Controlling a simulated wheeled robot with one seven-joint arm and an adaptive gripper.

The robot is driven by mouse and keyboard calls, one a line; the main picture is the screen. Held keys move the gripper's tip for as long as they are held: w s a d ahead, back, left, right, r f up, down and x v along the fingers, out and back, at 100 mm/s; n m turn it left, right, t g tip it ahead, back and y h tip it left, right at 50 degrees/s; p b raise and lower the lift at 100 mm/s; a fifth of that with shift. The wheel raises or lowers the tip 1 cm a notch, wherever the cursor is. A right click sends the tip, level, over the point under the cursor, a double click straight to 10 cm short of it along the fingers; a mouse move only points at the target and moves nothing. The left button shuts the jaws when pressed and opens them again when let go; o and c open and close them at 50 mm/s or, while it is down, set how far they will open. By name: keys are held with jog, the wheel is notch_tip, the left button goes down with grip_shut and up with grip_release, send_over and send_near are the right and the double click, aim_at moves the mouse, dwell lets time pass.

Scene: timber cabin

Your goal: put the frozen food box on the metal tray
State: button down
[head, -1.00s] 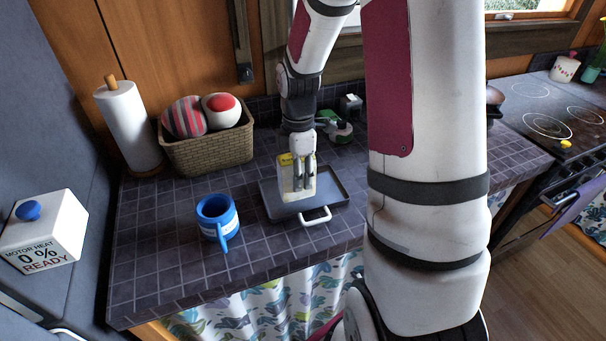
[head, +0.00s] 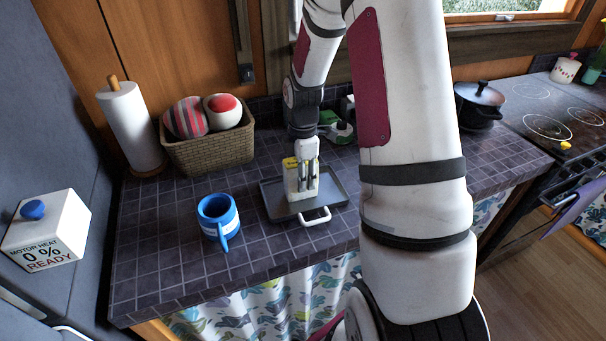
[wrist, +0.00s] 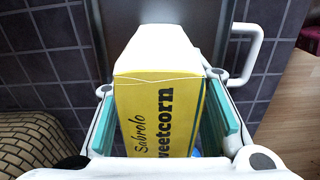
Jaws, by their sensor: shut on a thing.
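The frozen food box (head: 291,183) is white and yellow. In the wrist view its yellow face with sweetcorn lettering (wrist: 160,115) shows between the finger pads. My gripper (head: 308,186) is shut on the box, one finger on each side; it also shows in the wrist view (wrist: 163,118). The dark metal tray (head: 335,194) with a white handle lies on the tiled counter. The box is upright over the middle of the tray, its base at or very near the tray floor. I cannot tell whether they touch.
A blue mug (head: 218,217) stands left of the tray. A wicker basket (head: 212,153) with two balls and a paper towel roll (head: 131,128) are behind at left. A green and white object (head: 337,128) lies behind the tray. A dark pot (head: 479,104) stands at right. The front-left counter is clear.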

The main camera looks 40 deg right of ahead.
jog(key=c, duration=1)
grip_release()
jog(key=shift+c, duration=0.2)
notch_tip(320, 180, up, 12)
jog(key=shift+r, duration=0.1)
jog(key=s+a+r+m+t, duration=0.2)
jog(key=s+a+r+m, duration=0.5)
jog(key=s+a, duration=0.2)
jog(key=s+a+r+m+t, duration=0.3)
jog(key=s+a+r+m, duration=0.4)
jog(key=s+a, duration=0.2)
jog(key=shift+s+r, duration=0.2)
jog(key=shift+s, duration=0.5)
